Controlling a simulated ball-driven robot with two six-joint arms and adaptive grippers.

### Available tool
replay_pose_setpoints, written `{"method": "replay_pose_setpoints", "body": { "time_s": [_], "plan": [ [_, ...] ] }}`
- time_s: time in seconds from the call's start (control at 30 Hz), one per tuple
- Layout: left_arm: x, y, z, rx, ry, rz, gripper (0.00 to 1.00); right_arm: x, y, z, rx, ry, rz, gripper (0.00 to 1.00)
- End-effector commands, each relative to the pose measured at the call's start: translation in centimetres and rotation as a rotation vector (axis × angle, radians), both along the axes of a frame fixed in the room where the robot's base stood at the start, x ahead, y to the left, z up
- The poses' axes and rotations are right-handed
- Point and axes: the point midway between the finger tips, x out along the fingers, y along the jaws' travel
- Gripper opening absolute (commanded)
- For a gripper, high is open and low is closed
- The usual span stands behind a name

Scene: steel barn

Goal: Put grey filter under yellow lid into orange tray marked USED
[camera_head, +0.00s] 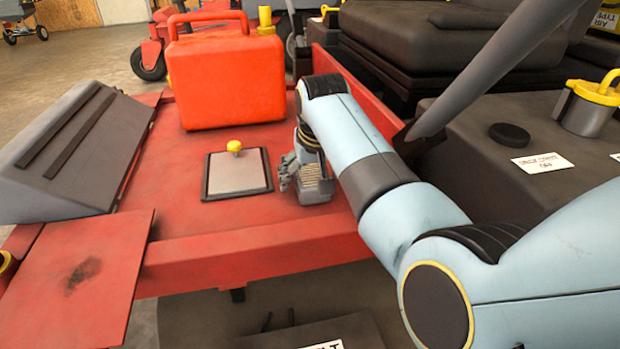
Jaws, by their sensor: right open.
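My right gripper (287,174) is open and low over the red deck, just right of a flat grey square panel (232,183) with a dark rim and a yellow knob (234,147). I cannot tell whether it touches the panel's edge. Nothing shows between its fingers. A yellow lid (600,90) with a looped handle sits on a grey round housing (585,114) at the far right. No grey filter can be made out under it. I see no orange tray marked USED. My left gripper is out of view.
A big orange-red case (226,80) stands at the back of the red deck (180,215). A dark sloped box (65,150) is at left. A black disc (509,134) and a white label (542,163) lie on the dark surface at right. The deck's front is clear.

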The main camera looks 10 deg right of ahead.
Motion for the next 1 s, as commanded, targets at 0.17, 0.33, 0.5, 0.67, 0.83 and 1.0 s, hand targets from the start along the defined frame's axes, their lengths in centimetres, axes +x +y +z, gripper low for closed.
{"method": "replay_pose_setpoints", "body": {
  "time_s": [0.17,0.33,0.5,0.67,0.83,1.0],
  "plan": [
    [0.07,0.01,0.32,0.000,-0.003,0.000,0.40,-0.02,-0.01,-0.14,0.000,0.001,0.000,0.88],
    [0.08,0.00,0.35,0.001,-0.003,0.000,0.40,-0.03,-0.02,-0.28,0.000,0.001,0.000,0.88],
    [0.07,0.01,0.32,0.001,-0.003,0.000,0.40,-0.03,-0.02,-0.32,0.000,0.001,0.000,0.87],
    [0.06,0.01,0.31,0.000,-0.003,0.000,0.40,-0.04,-0.02,-0.31,0.000,0.001,0.000,0.66],
    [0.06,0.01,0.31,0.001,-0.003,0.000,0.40,-0.03,-0.02,-0.30,0.000,0.001,0.000,0.44],
    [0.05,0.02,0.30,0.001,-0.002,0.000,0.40,-0.02,-0.02,-0.28,0.000,0.000,0.000,0.22]
  ]
}}
